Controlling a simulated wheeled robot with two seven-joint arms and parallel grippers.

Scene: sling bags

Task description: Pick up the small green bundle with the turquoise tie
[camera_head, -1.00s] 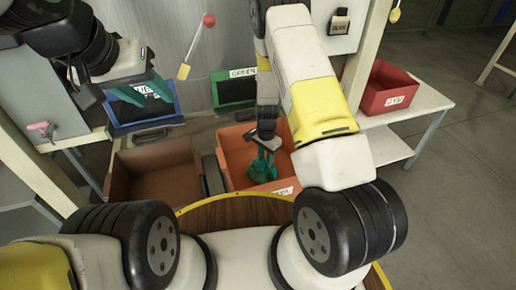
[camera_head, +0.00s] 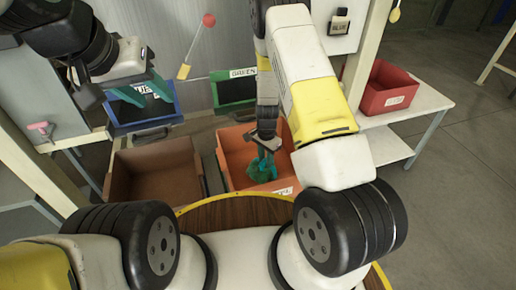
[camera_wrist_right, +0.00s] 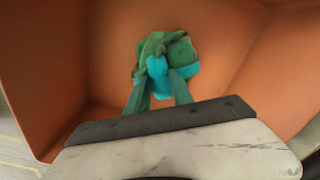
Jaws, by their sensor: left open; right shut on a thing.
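The small green bundle (camera_wrist_right: 160,50) with its turquoise tie (camera_wrist_right: 156,68) is in the orange bin (camera_wrist_right: 100,50). My right gripper (camera_wrist_right: 158,88) is shut on it, with the two teal fingers on either side of the turquoise part. In the head view the bundle (camera_head: 261,172) shows below my right gripper (camera_head: 264,158), inside the orange bin (camera_head: 235,150). Whether it touches the bin floor is unclear. My left gripper (camera_head: 140,95) is open and empty at the upper left, in front of the blue-framed bin.
A brown open box (camera_head: 150,180) stands left of the orange bin. Behind are a blue-framed bin (camera_head: 176,100) and a green bin (camera_head: 235,90) labelled GREEN. A red bin (camera_head: 388,90) sits on a white table (camera_head: 425,105) at right. A round wooden surface (camera_head: 235,213) lies in front.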

